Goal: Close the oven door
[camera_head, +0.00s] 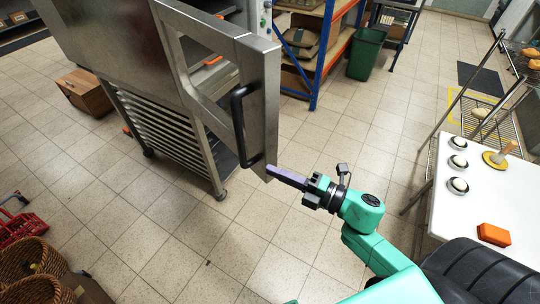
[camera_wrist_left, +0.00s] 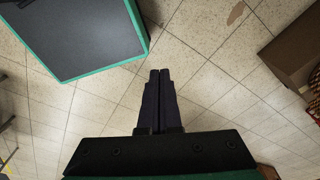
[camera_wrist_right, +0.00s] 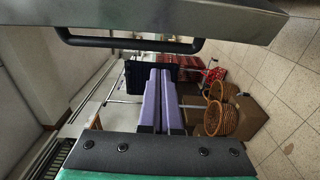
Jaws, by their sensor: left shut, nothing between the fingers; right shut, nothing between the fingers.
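The steel oven (camera_head: 105,50) stands at the upper left of the head view on a rack stand. Its door (camera_head: 262,100) is swung open, with a window opening and a black bar handle (camera_head: 240,125). My right gripper (camera_head: 270,170) is shut and empty, its purple fingers by the door's lower outer edge; whether they touch it I cannot tell. In the right wrist view the handle (camera_wrist_right: 130,42) and door (camera_wrist_right: 180,15) cross the top, above the closed fingers (camera_wrist_right: 158,75). My left gripper (camera_wrist_left: 160,73) is shut and empty over bare floor, outside the head view.
A white table (camera_head: 475,200) with small bowls and an orange block (camera_head: 493,235) stands at the right. Wicker baskets (camera_head: 35,260) and a red crate (camera_head: 18,228) are at the lower left. A cardboard box (camera_head: 85,92) lies left of the stand. The tiled floor between is clear.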

